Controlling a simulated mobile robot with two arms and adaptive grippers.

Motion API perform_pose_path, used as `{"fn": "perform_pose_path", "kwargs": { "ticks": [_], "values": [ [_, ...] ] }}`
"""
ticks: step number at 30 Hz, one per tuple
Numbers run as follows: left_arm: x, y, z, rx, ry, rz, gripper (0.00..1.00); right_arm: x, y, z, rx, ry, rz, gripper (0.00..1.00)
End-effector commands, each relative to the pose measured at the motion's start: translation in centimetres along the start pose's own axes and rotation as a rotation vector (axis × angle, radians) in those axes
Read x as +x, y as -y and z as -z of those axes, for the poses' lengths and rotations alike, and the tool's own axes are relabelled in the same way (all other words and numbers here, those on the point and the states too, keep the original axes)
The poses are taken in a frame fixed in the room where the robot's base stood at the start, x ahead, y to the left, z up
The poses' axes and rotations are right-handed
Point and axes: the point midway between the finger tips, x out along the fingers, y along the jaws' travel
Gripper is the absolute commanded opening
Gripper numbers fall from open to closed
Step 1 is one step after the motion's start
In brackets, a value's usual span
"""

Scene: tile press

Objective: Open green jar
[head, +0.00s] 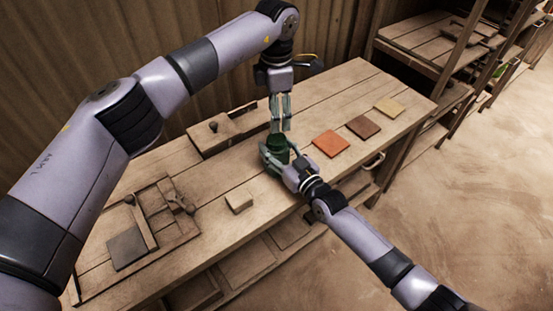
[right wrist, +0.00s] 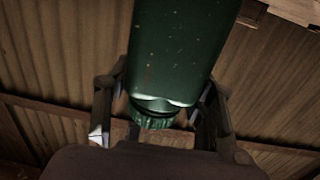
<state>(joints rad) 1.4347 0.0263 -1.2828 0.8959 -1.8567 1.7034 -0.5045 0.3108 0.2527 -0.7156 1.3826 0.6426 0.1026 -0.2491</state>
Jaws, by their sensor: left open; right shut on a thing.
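My right gripper (head: 276,157) comes in from the lower right and is shut on the jar's side. In the right wrist view the dark green jar body (right wrist: 170,55) lies between the two fingers (right wrist: 158,112), with a narrower ribbed green part at its lower end. My left gripper (head: 280,126) points straight down just above the jar, with its fingers open. Whether its fingertips touch the jar top cannot be told.
The workbench (head: 225,172) holds an orange tile (head: 331,143), a brown tile (head: 363,126) and a beige tile (head: 389,107) to the right. A pale block (head: 239,202) lies in front left. A wooden press (head: 127,247) sits at the left end, and a wooden fixture (head: 225,128) behind the jar.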

Motion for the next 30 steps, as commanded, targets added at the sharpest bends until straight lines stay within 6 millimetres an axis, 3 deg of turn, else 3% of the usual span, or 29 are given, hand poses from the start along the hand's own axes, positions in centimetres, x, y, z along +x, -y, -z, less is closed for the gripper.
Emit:
{"fn": "perform_pose_path", "kwargs": {
  "ticks": [16,20,25,30],
  "values": [
    [0.0,0.0,0.0,0.0,0.0,0.0,0.58,-0.02,-0.02,-0.02,0.0,0.0,0.0,0.01],
    [-0.01,0.0,0.0,0.015,0.0,0.0,0.58,-0.02,-0.02,-0.03,0.0,0.0,0.0,0.0],
    [-0.05,-0.01,0.01,0.166,0.0,0.0,0.58,-0.02,-0.02,-0.03,0.0,0.001,0.0,0.0],
    [-0.14,-0.02,0.01,0.482,0.0,-0.001,0.58,-0.02,-0.02,-0.03,-0.001,0.001,0.0,0.0]
  ]
}}
